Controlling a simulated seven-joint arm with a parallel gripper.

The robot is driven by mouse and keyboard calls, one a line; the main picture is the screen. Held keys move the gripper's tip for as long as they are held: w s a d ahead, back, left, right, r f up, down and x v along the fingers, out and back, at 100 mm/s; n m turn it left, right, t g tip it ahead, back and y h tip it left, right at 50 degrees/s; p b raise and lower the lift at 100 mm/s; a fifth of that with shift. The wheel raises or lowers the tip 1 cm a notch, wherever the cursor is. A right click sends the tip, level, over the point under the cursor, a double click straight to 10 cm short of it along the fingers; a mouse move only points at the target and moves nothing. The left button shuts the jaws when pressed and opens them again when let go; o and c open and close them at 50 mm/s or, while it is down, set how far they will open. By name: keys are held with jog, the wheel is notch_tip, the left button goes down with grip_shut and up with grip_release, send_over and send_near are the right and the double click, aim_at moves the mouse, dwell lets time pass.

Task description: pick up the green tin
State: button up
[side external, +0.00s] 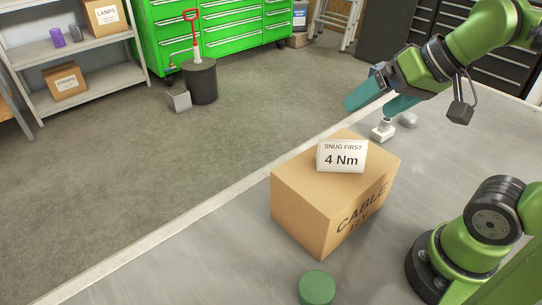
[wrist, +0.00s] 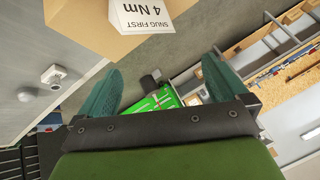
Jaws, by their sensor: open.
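The green tin (side external: 317,288) stands on the grey trailer bed at the bottom of the side external view, in front of the cardboard box and cut slightly by the frame's lower edge. It does not show in the wrist view. My gripper (side external: 368,104) is on the far side of the box, up and to the right, raised above the bed and well apart from the tin. Its teal fingers (wrist: 160,88) are spread open in the wrist view, with nothing between them.
A cardboard box (side external: 300,205) marked CABLE stands between my gripper and the tin. A white card (side external: 342,156) reading "SNUG FIRST 4 Nm" is on its top. A small white fitting (side external: 383,130) and a grey lump (side external: 408,119) lie behind it. The bed left of the tin is clear.

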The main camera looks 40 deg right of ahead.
jog(key=s+a+n+g, duration=0.2)
jog(key=s+a+g, duration=0.15)
jog(key=a, duration=0.65)
jog(key=n+g+h, duration=0.2)
send_over(318, 286)
jog(key=s, duration=0.1)
jog(key=f, duration=2.1)
jog(key=shift+d+f, duration=0.2)
jog(key=shift+d, duration=0.05)
jog(key=shift+w+a+f, duration=0.1)
jog(key=shift+w+f, duration=0.05)
jog(key=shift+f, duration=0.85)
jog(key=shift+w+a+f, duration=0.1)
jog(key=shift+w+f, duration=0.1)
jog(key=shift+f, duration=0.8)
jog(key=shift+w+a+f, duration=0.1)
jog(key=shift+w+f, duration=0.05)
jog(key=shift+f, duration=0.85)
jog(key=shift+c, duration=0.5)
